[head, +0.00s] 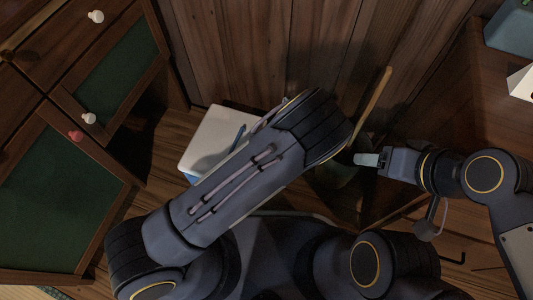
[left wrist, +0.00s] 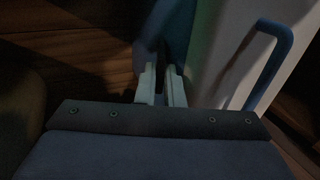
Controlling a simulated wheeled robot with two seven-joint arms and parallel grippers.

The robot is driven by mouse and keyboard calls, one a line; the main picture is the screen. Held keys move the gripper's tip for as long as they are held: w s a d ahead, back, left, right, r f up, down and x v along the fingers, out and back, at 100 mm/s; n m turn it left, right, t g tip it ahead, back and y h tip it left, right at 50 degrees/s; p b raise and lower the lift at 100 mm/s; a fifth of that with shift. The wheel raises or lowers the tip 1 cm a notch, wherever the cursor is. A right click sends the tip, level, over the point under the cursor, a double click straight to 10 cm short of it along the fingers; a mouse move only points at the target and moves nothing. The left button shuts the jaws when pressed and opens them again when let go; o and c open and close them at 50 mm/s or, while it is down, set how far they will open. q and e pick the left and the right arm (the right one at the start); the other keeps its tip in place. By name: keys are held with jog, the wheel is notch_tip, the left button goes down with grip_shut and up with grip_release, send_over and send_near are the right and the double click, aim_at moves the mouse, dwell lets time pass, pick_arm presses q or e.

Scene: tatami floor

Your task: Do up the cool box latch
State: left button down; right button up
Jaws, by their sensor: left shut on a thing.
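The cool box (head: 212,132) stands on the floor, its pale lid partly covered by my left arm in the head view. In the left wrist view its white side (left wrist: 212,50) and blue carry handle (left wrist: 270,62) show at the right. My left gripper (left wrist: 162,84) has its fingers close together beside the box, shut on a dim blue part at the box's edge that looks like the latch (left wrist: 175,35). The grip itself is dark and hard to make out. The head view hides this gripper behind the arm. My right gripper (head: 367,159) is away from the box, its finger gap unclear.
A dark pot (head: 340,176) with a wooden stick (head: 376,100) stands close to my right gripper. A cabinet with green panels (head: 65,205) is at the left. A wooden wall (head: 235,50) closes the back. A brown surface (head: 445,105) bounds the right.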

pick_arm(q)
jog(key=shift+a+h, duration=0.2)
jog(key=shift+h, duration=0.1)
jog(key=c, duration=1.5)
grip_release()
jog(key=shift+w, duration=0.1)
jog(key=shift+c, duration=0.2)
